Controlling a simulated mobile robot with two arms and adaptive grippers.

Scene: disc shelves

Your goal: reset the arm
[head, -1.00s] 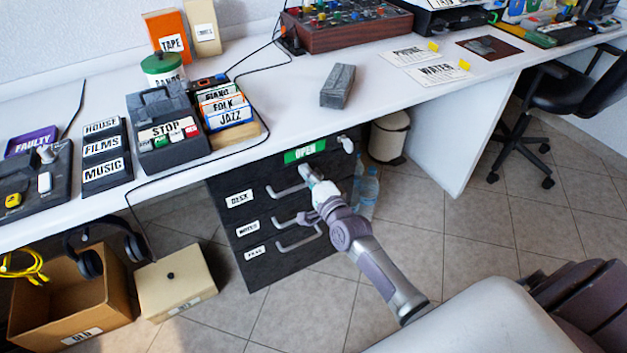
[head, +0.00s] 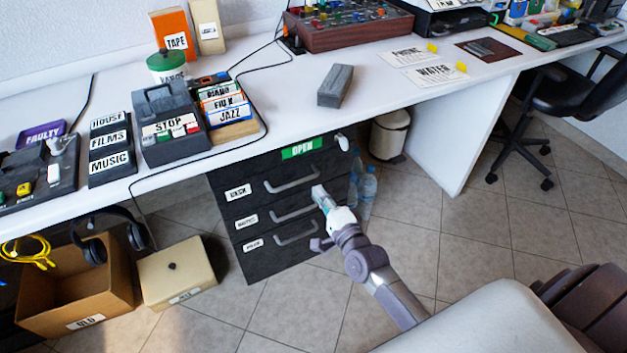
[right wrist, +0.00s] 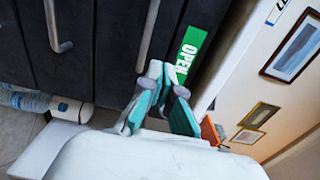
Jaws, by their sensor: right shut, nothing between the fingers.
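My right gripper (head: 318,192) is shut and empty in the head view, on my right arm that comes up from the lower right. It shows in front of the right side of the dark drawer cabinet (head: 262,238), near the end of the middle handle (head: 293,214). I cannot tell the exact gap to the cabinet. In the right wrist view its teal fingers (right wrist: 167,80) point toward the dark drawer fronts, close to the green OPEN label (right wrist: 190,52). All the drawers look closed. My left gripper is not in view.
The white desk (head: 290,125) overhangs the cabinet and holds several labelled boxes and a grey block (head: 336,86). Water bottles (head: 367,187) and a bin (head: 390,135) stand right of the cabinet. A cardboard box (head: 70,300) and a beige box (head: 177,272) are on the floor at left.

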